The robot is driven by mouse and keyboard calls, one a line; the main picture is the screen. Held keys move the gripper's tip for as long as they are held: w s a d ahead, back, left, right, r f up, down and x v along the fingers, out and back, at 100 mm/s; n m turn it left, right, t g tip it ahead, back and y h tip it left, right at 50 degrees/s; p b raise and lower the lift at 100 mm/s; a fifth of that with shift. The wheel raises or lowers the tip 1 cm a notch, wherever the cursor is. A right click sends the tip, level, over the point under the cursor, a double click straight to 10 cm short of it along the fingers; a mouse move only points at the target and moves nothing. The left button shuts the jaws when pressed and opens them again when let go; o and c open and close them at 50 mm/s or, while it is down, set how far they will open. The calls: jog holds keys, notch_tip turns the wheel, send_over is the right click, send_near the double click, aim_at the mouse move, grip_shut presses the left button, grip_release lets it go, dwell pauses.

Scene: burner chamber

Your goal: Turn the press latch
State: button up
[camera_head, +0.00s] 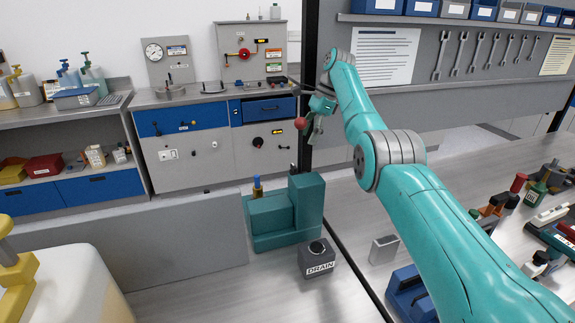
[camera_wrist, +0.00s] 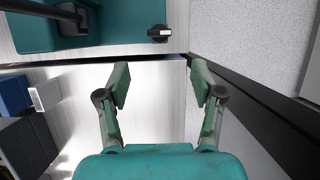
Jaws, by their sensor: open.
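A teal press-like machine (camera_head: 307,203) stands on the bench near the middle of the head view. In the wrist view its teal top (camera_wrist: 118,22) fills the upper left. A small dark knob with a pale end (camera_wrist: 159,33), which may be the press latch, sits near that top's right edge. A small dark piece (camera_head: 293,168) shows on the machine in the head view. My gripper (camera_head: 314,131) hangs above the machine, its fingers small in that view. In the wrist view my gripper (camera_wrist: 160,85) is open and empty, with the knob beyond the fingertips, apart from them.
A red ball (camera_head: 300,123) shows beside my gripper. A dark rod (camera_wrist: 40,9) crosses the wrist view's upper left. A grey DRAIN box (camera_head: 318,262) stands in front of the machine. Tools and bottles crowd the right bench. Bare bench (camera_head: 185,288) lies left of the DRAIN box.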

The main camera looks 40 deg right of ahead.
aim_at(294, 166)
jog(key=x, duration=1)
jog(key=shift+w+a+f, duration=0.1)
jog(key=shift+a+f, duration=0.15)
jog(key=shift+a, duration=0.05)
jog(key=c, duration=1.1)
jog(key=shift+c, duration=0.2)
